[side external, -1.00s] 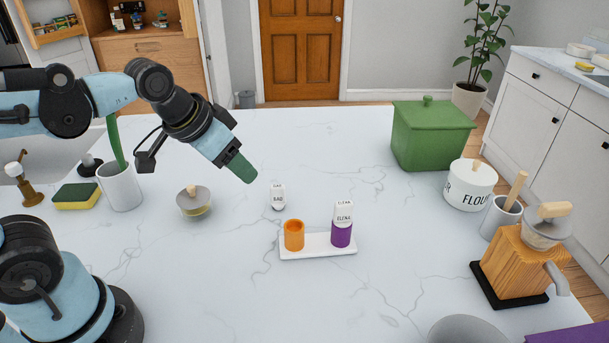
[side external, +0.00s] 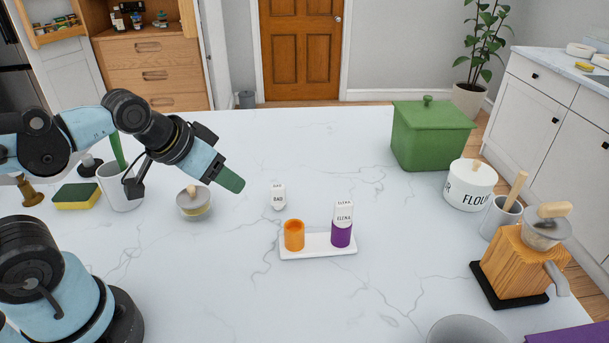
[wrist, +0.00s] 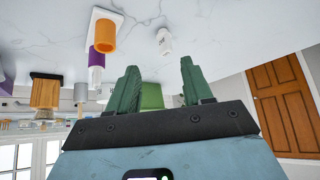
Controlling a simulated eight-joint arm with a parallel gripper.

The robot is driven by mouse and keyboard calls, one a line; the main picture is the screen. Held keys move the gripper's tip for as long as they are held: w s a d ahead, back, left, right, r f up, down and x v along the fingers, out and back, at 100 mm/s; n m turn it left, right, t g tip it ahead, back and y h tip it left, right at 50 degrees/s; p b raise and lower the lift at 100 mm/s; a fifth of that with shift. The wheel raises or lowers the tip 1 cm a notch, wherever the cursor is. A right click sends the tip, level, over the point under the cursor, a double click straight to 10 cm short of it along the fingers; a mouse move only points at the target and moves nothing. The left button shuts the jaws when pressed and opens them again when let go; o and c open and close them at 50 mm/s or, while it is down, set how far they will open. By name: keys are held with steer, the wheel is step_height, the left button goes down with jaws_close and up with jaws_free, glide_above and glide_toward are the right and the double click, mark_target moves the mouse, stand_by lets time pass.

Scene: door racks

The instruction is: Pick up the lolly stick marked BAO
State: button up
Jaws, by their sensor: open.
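The white lolly stick marked BAO (side external: 278,197) is on the marble counter, behind the orange cup, its lettering facing the side camera. It also shows in the wrist view (wrist: 164,42), beyond the fingers. My gripper (side external: 237,183) has green fingers and is in the air to the left of the stick, apart from it. In the wrist view its two fingers (wrist: 160,82) are spread with nothing between them. A second white stick marked ELENA (side external: 343,213) stands in a purple cup (side external: 341,236).
A white tray (side external: 318,249) holds the purple cup and an orange cup (side external: 294,235). A lidded jar (side external: 194,202) stands below my gripper to the left. A green box (side external: 430,135) and flour canister (side external: 470,186) stand right. The counter around the BAO stick is clear.

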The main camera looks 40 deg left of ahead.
steer(key=shift+c, duration=0.3)
steer(key=m+g+h, duration=0.1)
steer(key=m+g, duration=0.5)
steer(key=m, duration=0.3)
glide_toward(277, 186)
step_height(277, 186, down, 5)
steer(key=shift+w+a+f, duration=0.1)
steer(key=f, duration=0.2)
steer(key=w+d+f, duration=0.1)
steer(key=shift+f, duration=1)
steer(key=shift+c, duration=0.3)
